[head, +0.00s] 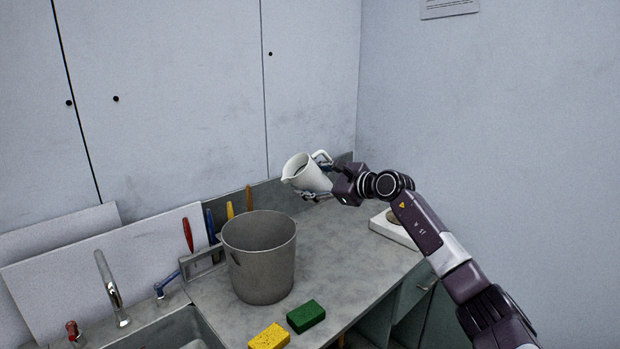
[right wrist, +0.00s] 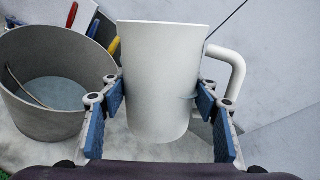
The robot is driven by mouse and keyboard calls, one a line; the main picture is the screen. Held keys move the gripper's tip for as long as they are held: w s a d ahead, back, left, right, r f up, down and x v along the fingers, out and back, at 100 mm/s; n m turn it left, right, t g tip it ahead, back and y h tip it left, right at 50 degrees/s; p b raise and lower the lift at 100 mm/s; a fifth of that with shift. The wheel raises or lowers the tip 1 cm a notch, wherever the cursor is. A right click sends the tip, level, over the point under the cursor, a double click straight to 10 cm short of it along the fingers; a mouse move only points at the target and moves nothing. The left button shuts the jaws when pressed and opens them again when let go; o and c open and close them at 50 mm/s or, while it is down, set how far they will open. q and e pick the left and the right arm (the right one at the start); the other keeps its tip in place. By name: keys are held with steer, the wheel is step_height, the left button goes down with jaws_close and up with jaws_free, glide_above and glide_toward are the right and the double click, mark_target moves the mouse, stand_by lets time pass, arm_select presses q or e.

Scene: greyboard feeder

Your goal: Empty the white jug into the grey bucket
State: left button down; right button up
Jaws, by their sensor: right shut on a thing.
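The white jug (head: 308,174) is held up above the worktop, to the right of and higher than the grey bucket (head: 259,262). It is tilted, with its mouth leaning left towards the bucket's side. My right gripper (head: 322,182) is shut on the jug's body; in the right wrist view its blue pads (right wrist: 160,108) press on both sides of the jug (right wrist: 158,80), with the handle at the right. The bucket (right wrist: 45,115) stands upright at the left there, open at the top. What is inside the jug cannot be made out. My left gripper is not in view.
A yellow sponge (head: 269,337) and a green sponge (head: 306,316) lie in front of the bucket. Tools with red, blue and yellow handles stand in a grey holder (head: 203,262) behind it. A sink (head: 165,335) with a tap is at left. A white block (head: 393,229) lies at right.

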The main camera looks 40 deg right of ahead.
mark_target(294, 163)
steer(key=shift+s+d+r+n+p, duration=0.1)
steer(key=shift+r+n+p, duration=0.25)
steer(key=shift+n, duration=0.05)
steer(key=shift+d+n+h+p, duration=0.1)
steer(key=shift+n+h+p, duration=0.3)
steer(key=shift+n+p, duration=0.3)
steer(key=shift+r+n+g+h+p, duration=0.5)
steer(key=shift+n+p, duration=0.1)
steer(key=shift+p, duration=0.7)
steer(key=shift+a+r+n+h+p, duration=0.45)
steer(key=shift+n+p, duration=0.45)
steer(key=shift+p, duration=0.55)
steer(key=shift+w+a+r+n+g+h, duration=0.2)
steer(key=shift+a+r+n+h, duration=0.15)
steer(key=shift+r+n+h, duration=0.25)
steer(key=shift+w+a+r+n+g+h, duration=0.1)
steer(key=shift+a+r+n+g+h, duration=0.15)
steer(key=shift+r+n+h, duration=0.35)
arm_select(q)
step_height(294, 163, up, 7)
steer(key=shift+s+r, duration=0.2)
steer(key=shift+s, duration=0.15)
arm_select(e)
steer(key=shift+a+r+n+h, duration=0.25)
steer(key=shift+a+n, duration=0.2)
steer(key=shift+n, duration=0.1)
steer(key=shift+a+r+n+h, duration=0.2)
steer(key=shift+a+n, duration=0.2)
steer(key=shift+n, duration=0.15)
